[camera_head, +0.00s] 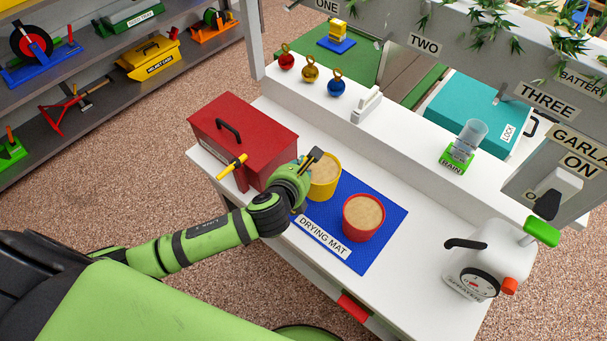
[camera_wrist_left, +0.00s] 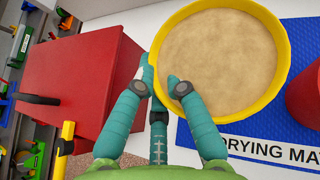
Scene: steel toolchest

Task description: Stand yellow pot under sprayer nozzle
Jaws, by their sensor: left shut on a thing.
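The yellow pot (camera_head: 325,178), filled with brown soil, stands at the left end of the blue drying mat (camera_head: 375,245). My left gripper (camera_head: 313,160) is shut on its near-left rim. In the left wrist view, the fingers (camera_wrist_left: 161,76) straddle the rim of the yellow pot (camera_wrist_left: 275,100), one inside and one outside. The white sprayer (camera_head: 500,252) stands at the bench's right end, with a black spout (camera_head: 466,243) pointing left, a green handle and a round dial. My right gripper is not in view.
A red pot (camera_head: 363,217) with soil stands right of the yellow pot on the mat. A red toolbox (camera_head: 243,135) with a yellow-handled piece is close left of my gripper. White bench top (camera_head: 430,290) is clear between mat and sprayer. A rain gauge (camera_head: 463,150) stands on the rear ledge.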

